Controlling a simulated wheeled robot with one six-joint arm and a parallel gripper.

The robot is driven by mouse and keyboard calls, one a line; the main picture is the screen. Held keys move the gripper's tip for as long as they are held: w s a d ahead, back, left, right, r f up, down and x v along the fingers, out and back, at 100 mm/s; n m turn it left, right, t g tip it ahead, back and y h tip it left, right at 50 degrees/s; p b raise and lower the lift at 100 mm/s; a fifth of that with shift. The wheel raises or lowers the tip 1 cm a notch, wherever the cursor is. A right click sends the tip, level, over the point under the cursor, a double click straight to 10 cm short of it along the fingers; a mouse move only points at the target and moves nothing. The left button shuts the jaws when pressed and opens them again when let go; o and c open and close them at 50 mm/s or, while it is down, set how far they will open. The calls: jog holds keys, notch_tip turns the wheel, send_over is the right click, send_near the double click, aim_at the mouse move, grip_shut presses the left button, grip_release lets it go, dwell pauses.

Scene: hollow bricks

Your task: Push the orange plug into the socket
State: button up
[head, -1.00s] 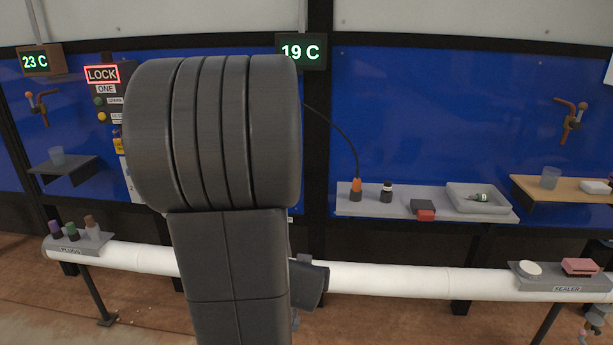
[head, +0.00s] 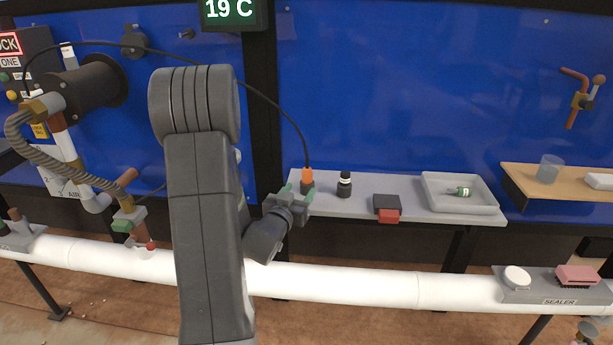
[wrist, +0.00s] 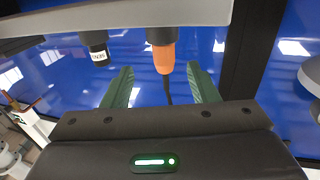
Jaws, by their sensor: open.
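The orange plug (head: 306,174) stands upright over a dark base at the left end of the grey shelf (head: 330,206), with a black cable rising from it. In the wrist view the orange plug (wrist: 164,58) appears upside down, above its thin cable. My gripper (head: 297,190) is at the shelf's left end beside the plug. In the wrist view its green fingers (wrist: 160,72) are apart, one on each side of the plug, with gaps showing. I cannot tell which thing is the socket, or whether the dark piece under the plug (wrist: 160,36) is part of it.
A dark bottle (head: 344,185) stands close right of the plug. A white pipe (head: 350,288) runs in front. The cable (head: 230,72) arches left.

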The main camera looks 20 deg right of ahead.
aim_at(305, 180)
jog(key=x, duration=0.8)
jog(key=shift+w+p, duration=0.35)
jog(key=shift+w, duration=0.05)
jog(key=shift+a, duration=0.1)
jog(key=c, duration=1.1)
